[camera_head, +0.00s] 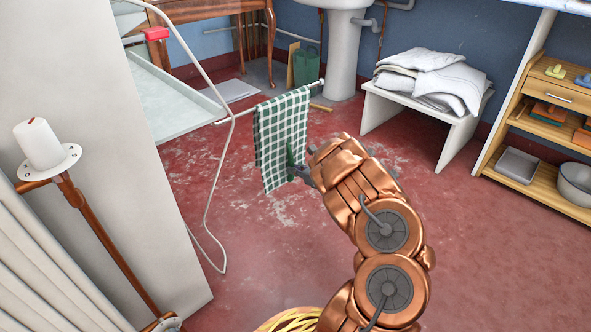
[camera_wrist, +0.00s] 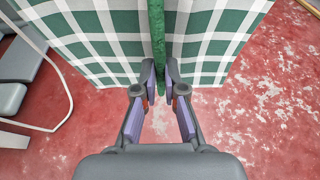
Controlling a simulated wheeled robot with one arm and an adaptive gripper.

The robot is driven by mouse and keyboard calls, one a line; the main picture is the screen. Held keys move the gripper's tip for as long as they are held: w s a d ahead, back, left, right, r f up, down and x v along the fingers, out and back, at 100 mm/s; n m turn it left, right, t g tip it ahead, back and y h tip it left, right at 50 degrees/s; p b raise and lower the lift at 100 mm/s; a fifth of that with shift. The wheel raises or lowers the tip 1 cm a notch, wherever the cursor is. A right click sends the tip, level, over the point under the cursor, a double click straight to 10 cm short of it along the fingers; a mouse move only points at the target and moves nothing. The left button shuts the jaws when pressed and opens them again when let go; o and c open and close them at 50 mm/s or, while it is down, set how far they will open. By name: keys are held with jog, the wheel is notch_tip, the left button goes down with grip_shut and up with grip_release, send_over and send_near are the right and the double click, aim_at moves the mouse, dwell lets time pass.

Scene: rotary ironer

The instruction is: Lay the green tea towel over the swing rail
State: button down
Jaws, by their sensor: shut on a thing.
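The green-and-white checked tea towel (camera_head: 278,135) hangs down with its top edge along the pale swing rail (camera_head: 236,114). The rail's free end shows at the right of the cloth. My gripper (camera_head: 300,171) is at the towel's lower right side. In the wrist view my gripper (camera_wrist: 161,75) is shut on a narrow dark green strip (camera_wrist: 157,35), with checked cloth (camera_wrist: 95,35) on both sides. The strip looks like a fold or edge of the towel, but its join is hidden. The towel's far side is hidden too.
A tall white cabinet (camera_head: 80,110) and a thin white bent tube (camera_head: 210,190) stand left of the rail. A bench (camera_head: 450,125) with folded white cloths, a washbasin (camera_head: 342,50) and a wooden shelf unit (camera_head: 540,165) stand behind.

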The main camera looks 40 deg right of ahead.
jog(key=c, duration=1.2)
grip_release()
jog(key=shift+s, duration=0.1)
jog(key=v, duration=1.1)
jog(key=shift+s+r, duration=0.1)
jog(key=shift+s, duration=0.3)
